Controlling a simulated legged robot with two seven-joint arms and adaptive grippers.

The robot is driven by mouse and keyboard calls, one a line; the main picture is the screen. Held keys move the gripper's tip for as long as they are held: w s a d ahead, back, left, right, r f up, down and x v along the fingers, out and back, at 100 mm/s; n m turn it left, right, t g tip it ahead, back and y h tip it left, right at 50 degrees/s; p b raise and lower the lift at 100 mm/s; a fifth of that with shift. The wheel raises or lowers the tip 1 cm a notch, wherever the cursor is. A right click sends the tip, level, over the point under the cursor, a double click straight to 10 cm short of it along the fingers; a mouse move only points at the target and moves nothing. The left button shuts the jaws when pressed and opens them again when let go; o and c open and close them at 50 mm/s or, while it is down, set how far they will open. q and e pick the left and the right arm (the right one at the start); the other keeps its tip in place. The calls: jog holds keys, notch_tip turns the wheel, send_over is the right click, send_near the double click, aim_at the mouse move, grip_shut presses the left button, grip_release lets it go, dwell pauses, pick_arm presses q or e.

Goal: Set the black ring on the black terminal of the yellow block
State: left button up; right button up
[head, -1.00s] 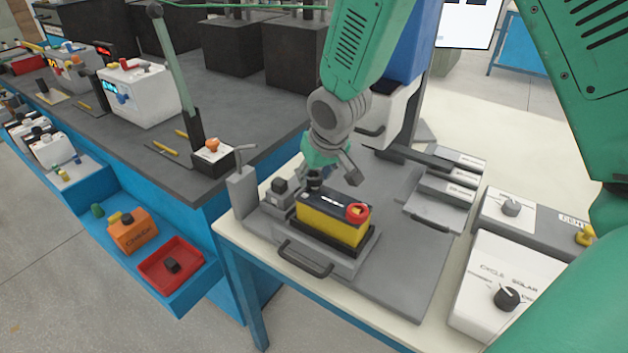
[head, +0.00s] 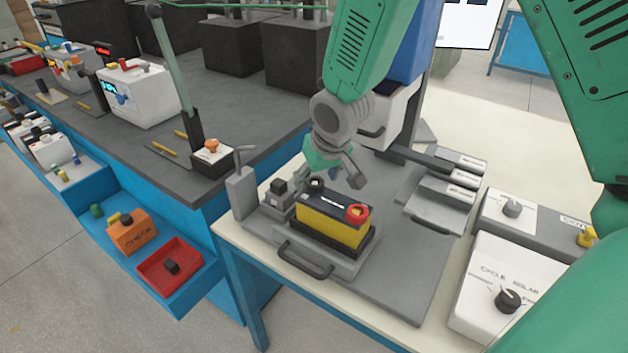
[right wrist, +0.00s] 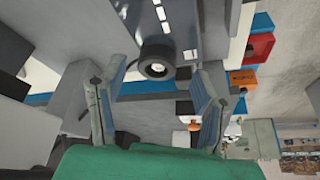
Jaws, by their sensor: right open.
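The yellow block (head: 333,226) with a dark top sits upright in a grey holder on the bench. A red ring (head: 357,213) is at its near right corner. The black ring (head: 316,185) sits at the block's far left end, where the black terminal is; the terminal itself is mostly hidden. In the right wrist view the black ring (right wrist: 157,62) lies beyond the fingertips, with a pale centre. My right gripper (head: 338,176) is open and empty, just behind and right of the ring, apart from it. My left gripper is out of view.
A grey clamp post (head: 242,190) stands left of the block. A handle (head: 305,260) juts out in front. Grey bars (head: 445,190) and a white dial panel (head: 505,290) lie to the right. A red tray (head: 170,263) is on the lower blue shelf.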

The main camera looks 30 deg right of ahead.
jog(key=v, duration=1)
jog(key=shift+r+p, duration=0.15)
jog(key=shift+p, duration=0.3)
jog(key=shift+s, duration=0.15)
